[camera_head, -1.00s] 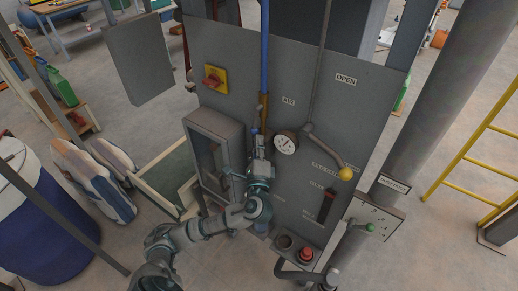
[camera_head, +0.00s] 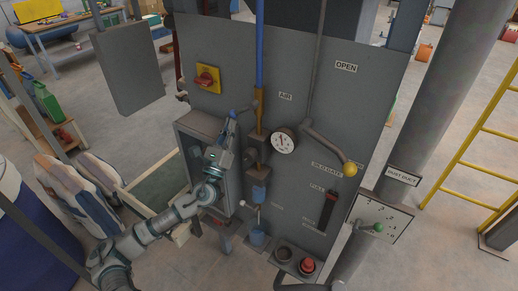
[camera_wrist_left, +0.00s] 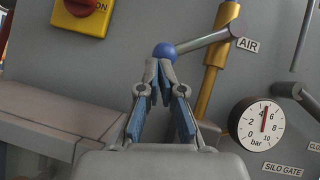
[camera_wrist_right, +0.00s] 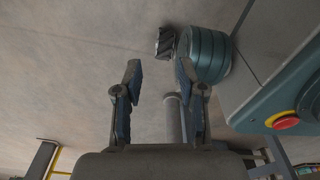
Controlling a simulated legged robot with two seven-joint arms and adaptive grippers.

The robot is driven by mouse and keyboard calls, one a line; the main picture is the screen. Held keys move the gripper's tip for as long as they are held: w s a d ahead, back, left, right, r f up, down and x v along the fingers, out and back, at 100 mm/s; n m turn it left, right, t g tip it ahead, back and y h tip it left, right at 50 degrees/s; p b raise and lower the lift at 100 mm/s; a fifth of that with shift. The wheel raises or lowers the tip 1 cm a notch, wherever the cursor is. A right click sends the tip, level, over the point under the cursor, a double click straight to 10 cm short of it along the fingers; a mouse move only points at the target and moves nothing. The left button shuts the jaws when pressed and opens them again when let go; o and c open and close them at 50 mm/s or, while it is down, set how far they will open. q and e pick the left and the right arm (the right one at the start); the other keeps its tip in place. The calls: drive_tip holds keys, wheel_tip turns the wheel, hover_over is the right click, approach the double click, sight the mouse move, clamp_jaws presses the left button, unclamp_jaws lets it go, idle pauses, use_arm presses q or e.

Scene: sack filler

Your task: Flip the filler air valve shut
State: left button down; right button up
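The filler air valve is a grey lever (camera_wrist_left: 205,40) ending in a blue ball knob (camera_wrist_left: 164,51). It runs left from a brass pipe (camera_wrist_left: 213,68) beside the AIR label (camera_wrist_left: 247,45). In the head view the brass pipe (camera_head: 259,108) continues below a blue pipe, and the lever sticks out sideways to its left. My left gripper (camera_wrist_left: 158,66) has its fingertips together just below the knob, close to or touching it; the knob does not look enclosed. It also shows in the head view (camera_head: 231,120). My right gripper (camera_wrist_right: 158,75) is open and empty.
A pressure gauge (camera_head: 283,141) and a yellow-knobbed lever (camera_head: 350,169) are right of the pipe. A yellow-and-red switch (camera_head: 208,78) is up left, above a grey box. A red button (camera_head: 307,265) is low down. The right wrist view shows floor and a teal cylinder (camera_wrist_right: 206,55).

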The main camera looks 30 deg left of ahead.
use_arm(q)
drive_tip(key=shift+w+a+r+m+h+b, duration=0.1)
drive_tip(key=shift+a+r+m+h+b, duration=0.55)
drive_tip(key=shift+m+h, duration=0.9)
drive_tip(key=shift+w+a+r+m+h+b, duration=0.1)
drive_tip(key=shift+a+r+m+h+b, duration=0.35)
drive_tip(key=shift+r+m+h+b, duration=1)
drive_tip(key=shift+w+a+r+m+h+b, duration=0.15)
drive_tip(key=shift+a+m+h, duration=0.4)
drive_tip(key=shift+m+h, duration=1.05)
use_arm(e)
drive_tip(key=w+a+r, duration=0.2)
drive_tip(key=w+r, duration=0.4)
drive_tip(key=w, duration=0.5)
drive_tip(key=shift+w+r+t, duration=0.15)
drive_tip(key=shift+r+t, duration=0.1)
drive_tip(key=shift+t, duration=0.05)
use_arm(q)
drive_tip(key=shift+s+m+y, duration=0.1)
drive_tip(key=shift+m+y, duration=0.3)
drive_tip(key=shift+y, duration=0.1)
